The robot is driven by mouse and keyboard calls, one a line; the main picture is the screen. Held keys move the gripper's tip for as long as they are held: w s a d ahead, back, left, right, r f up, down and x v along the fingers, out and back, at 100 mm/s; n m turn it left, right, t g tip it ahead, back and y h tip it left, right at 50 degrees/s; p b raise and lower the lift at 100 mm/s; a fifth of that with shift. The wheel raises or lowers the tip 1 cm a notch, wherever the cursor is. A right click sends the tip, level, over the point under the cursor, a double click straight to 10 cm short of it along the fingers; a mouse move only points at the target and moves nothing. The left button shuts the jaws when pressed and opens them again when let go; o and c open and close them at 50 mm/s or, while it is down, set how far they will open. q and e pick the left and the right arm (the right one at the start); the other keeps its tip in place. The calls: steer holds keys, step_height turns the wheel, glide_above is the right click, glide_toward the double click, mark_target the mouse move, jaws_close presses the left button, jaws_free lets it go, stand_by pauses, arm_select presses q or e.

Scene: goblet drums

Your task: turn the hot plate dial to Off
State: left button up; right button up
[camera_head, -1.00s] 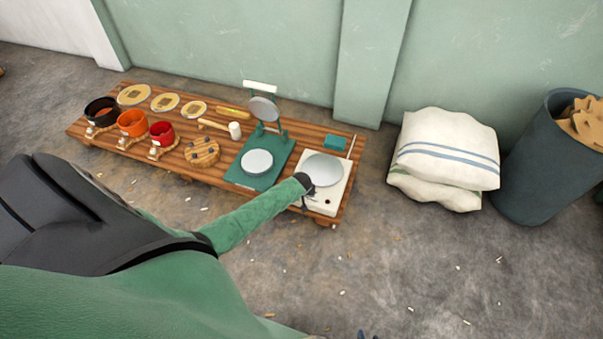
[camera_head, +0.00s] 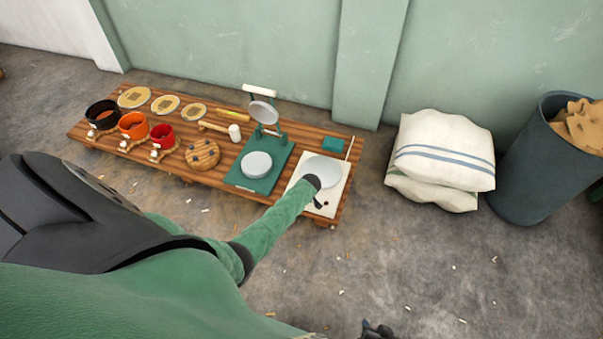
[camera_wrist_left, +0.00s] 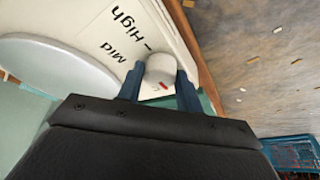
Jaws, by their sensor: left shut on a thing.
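The white hot plate (camera_head: 336,193) with its round grey heating disc (camera_head: 322,170) sits at the right end of the low wooden table. In the left wrist view, its pale dial (camera_wrist_left: 160,66) stands between the two blue fingers of my left gripper (camera_wrist_left: 160,74), which is shut on it. A red mark shows on the dial's near side. The printed words Mid and High lie left of the dial; other lettering is hidden by the fingers. In the head view, my left forearm covers part of the plate. My right gripper (camera_head: 378,330) shows only partly at the bottom edge.
On the wooden table (camera_head: 215,180) stand a green press (camera_head: 247,183), a round wooden board (camera_head: 202,154), a white-headed mallet (camera_head: 234,132) and coloured pots (camera_head: 132,124). White sacks (camera_head: 442,155) and a dark bin (camera_head: 540,170) stand to the right. The floor in front is open.

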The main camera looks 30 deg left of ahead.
stand_by(0.3)
arm_select(q)
steer(key=o, duration=1)
steer(key=shift+r, duration=0.15)
steer(key=shift+d+r, duration=0.15)
steer(key=shift+r, duration=0.15)
steer(key=p+v, duration=0.1)
steer(key=v, duration=0.4)
steer(key=shift+s+d+r, duration=0.1)
steer(key=shift+r, duration=0.2)
steer(key=shift+s+d+r, duration=0.15)
steer(key=shift+d+r, duration=0.05)
steer(key=shift+r, duration=0.35)
arm_select(e)
steer(key=shift+w+r, duration=0.2)
steer(key=shift+r, duration=2.25)
steer(key=shift+s+f+g, duration=0.1)
steer(key=shift+s+g, duration=0.1)
steer(key=shift+g, duration=0.1)
steer(key=shift+d, duration=0.1)
